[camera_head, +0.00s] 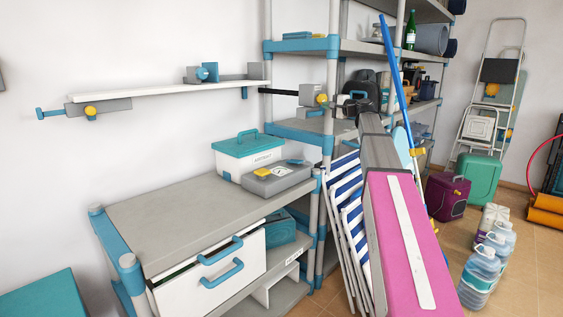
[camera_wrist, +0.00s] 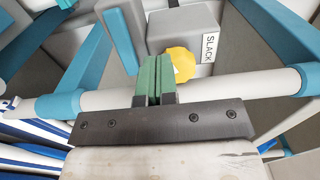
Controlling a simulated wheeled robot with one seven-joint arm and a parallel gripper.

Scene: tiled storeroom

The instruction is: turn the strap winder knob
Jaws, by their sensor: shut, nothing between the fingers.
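The strap winder is a grey box (camera_wrist: 160,27) with a "SLACK" label (camera_wrist: 209,48) and a yellow lobed knob (camera_wrist: 182,62) in the wrist view. In the head view I take it to be the grey box (camera_head: 307,95) with a yellow knob (camera_head: 322,99) and a black strap, at the shelf rack. My gripper (camera_wrist: 158,85) has green fingers, shut and empty. In the wrist view they appear just left of and below the knob, overlapping its edge; I cannot tell whether they touch. In the head view my fingers are not clearly visible.
A grey shelf post (camera_wrist: 220,85) with blue collars crosses the wrist view by my fingers. Striped folding chairs (camera_head: 347,205) and a blue pole (camera_head: 394,70) stand close to my arm. A grey workbench (camera_head: 190,210) holds a toolbox (camera_head: 247,160). Tiled floor lies at right.

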